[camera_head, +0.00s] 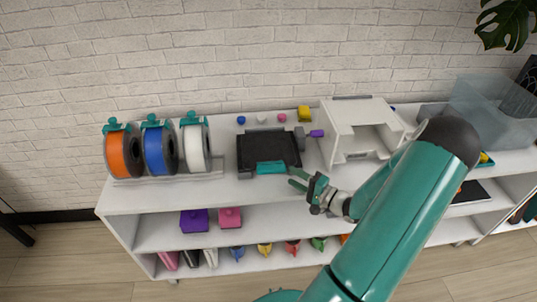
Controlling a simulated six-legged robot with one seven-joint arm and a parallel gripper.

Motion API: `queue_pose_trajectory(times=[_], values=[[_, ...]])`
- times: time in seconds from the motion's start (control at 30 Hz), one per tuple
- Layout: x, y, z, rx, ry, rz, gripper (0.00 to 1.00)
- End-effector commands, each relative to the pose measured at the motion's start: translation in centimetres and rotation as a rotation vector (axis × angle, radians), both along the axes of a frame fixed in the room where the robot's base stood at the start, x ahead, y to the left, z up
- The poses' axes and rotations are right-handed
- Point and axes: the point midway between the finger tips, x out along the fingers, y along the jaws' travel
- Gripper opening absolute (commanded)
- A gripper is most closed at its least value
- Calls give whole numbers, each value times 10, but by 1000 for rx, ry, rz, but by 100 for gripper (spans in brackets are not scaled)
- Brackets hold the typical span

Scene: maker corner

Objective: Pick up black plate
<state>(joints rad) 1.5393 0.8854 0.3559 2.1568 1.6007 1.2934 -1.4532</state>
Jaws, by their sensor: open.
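The gripper is open and looks empty. Whether a finger touches the teal piece or the plate cannot be told at this size.
Orange (123,154), blue (154,152) and white (193,148) spools stand left of the plate. A white box-shaped machine (355,132) stands to the right. Bare shelf top (215,190) lies in front.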

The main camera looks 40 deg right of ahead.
Motion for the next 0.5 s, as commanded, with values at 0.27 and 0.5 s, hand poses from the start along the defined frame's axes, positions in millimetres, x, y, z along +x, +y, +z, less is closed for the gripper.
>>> queue_pose_trajectory(times=[0.27, 0.5], values=[[34, 8, 0, 1, 1, 2, 44], [58, 15, 2, 2, 0, 4, 44]])
